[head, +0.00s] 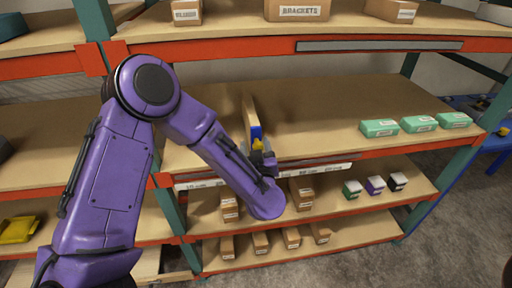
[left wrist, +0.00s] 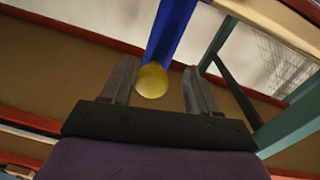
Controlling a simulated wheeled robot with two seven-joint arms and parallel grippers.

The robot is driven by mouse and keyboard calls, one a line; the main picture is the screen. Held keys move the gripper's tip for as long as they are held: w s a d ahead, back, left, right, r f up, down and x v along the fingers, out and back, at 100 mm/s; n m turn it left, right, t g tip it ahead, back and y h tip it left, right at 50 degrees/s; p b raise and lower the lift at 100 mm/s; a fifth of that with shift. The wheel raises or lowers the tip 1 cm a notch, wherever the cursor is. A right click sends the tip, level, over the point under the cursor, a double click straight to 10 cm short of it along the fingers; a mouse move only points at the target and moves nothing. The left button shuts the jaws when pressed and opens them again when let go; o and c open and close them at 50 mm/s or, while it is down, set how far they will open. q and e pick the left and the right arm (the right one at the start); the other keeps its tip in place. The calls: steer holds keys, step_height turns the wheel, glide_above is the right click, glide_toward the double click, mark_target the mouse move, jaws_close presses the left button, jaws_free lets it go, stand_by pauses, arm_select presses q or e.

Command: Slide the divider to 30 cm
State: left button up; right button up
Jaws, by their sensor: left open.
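The divider (head: 249,112) stands upright on the middle shelf, a tan panel with a blue front edge. A yellow knob (head: 257,144) sits on its front; the knob (left wrist: 152,80) and blue edge (left wrist: 172,28) also show in the left wrist view. My left gripper (head: 264,160) is at the shelf's front edge, close to the knob. In the left wrist view its open fingers (left wrist: 158,90) stand on either side of the knob, with a visible gap each side. A white marked strip (head: 325,169) runs along the shelf edge, partly hidden by my arm; its marks are too small to read.
Several green boxes (head: 419,124) stand at the right of the middle shelf (head: 315,110). The shelf between divider and boxes is clear. An orange beam (head: 220,64) crosses above.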

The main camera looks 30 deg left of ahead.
arm_select(q)
steer(key=shift+s+a, duration=0.1)
steer(key=shift+a, duration=0.05)
steer(key=shift+d, duration=0.2)
steer(key=b+v, duration=0.3)
steer(key=v, duration=0.7)
steer(key=shift+s+b, duration=0.2)
steer(key=shift+b, duration=0.15)
